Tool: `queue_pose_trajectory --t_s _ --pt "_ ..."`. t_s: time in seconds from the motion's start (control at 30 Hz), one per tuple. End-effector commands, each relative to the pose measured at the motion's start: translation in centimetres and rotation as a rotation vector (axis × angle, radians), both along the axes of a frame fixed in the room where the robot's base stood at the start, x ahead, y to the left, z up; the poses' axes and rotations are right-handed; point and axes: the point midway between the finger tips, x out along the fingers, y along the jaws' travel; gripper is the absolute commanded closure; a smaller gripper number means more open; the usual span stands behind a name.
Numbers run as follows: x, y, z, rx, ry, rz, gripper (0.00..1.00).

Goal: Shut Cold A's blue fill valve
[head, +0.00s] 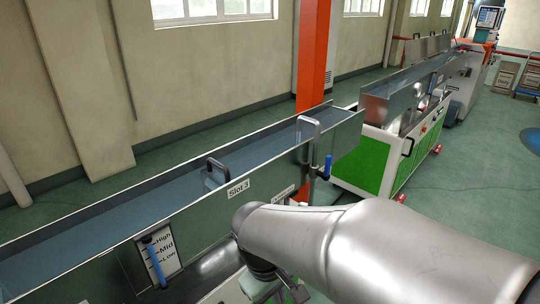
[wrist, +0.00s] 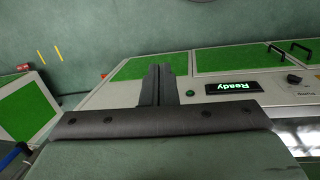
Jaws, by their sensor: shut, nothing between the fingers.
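In the head view a long water trough (head: 75,243) crosses the left half. At its right end a grey pipe (head: 317,138) bends over the rim. An upright blue valve handle (head: 327,166) sits by this pipe. A second blue handle (head: 154,266) slants beside a High/Mid/Low level label (head: 166,246). I cannot read a "Cold A" label; a plate near the pipe is partly hidden by my arm. In the wrist view my gripper (wrist: 158,72) is shut and empty, over a grey and green cabinet. It touches no valve handle there.
A green-panelled cabinet (head: 360,160) stands beyond the trough. In the wrist view it carries a lit "Ready" display (wrist: 232,87) and black handles (wrist: 300,47). A blue bar (wrist: 12,155) shows at the left edge. Green floor (wrist: 90,30) lies open at the top.

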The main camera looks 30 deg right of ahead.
Motion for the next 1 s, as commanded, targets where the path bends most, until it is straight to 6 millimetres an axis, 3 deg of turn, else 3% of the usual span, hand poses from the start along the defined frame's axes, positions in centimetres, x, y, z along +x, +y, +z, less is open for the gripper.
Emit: queue_pose_trajectory --t_s 0.1,0.3,0.5,0.73,0.83,1.0 --pt "2.5 -4.4 -1.5 -0.195 0.095 0.209 1.0" --pt "8.6 -12.0 -1.2 -0.569 0.307 0.578 1.0" --pt "16.2 -16.9 0.6 -0.944 0.563 0.903 1.0" --pt "23.3 -18.1 2.6 -1.261 0.801 1.13 1.0" --pt "24.9 -18.0 3.1 -1.332 0.855 1.175 1.0" --pt "25.7 -17.8 3.5 -1.371 0.884 1.197 1.0"
